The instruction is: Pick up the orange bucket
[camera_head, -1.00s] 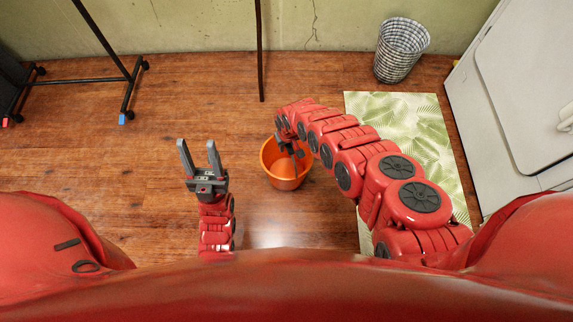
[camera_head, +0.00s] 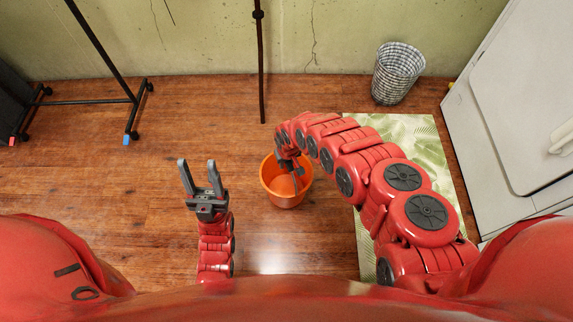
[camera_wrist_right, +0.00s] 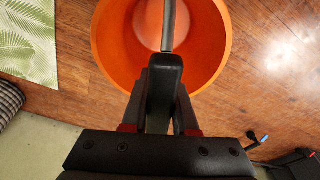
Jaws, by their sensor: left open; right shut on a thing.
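The orange bucket (camera_head: 302,190) is upright in the middle of the head view, over the wood floor. I cannot tell for sure whether its base touches the floor. My right gripper (camera_head: 296,168) reaches down over the bucket's opening and is shut. In the right wrist view the fingers (camera_wrist_right: 163,85) close on a dark piece that runs across the bucket (camera_wrist_right: 110,45), which looks like its handle; the fingers hide part of the rim. My left gripper (camera_head: 201,180) is open and empty, left of the bucket and apart from it.
A leaf-patterned mat (camera_head: 425,150) lies right of the bucket, partly under my right arm. A checkered wastebasket (camera_head: 398,75) and a white appliance (camera_head: 520,100) stand at the right. A dark pole (camera_head: 261,70) stands behind, a wheeled rack (camera_head: 105,50) back left.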

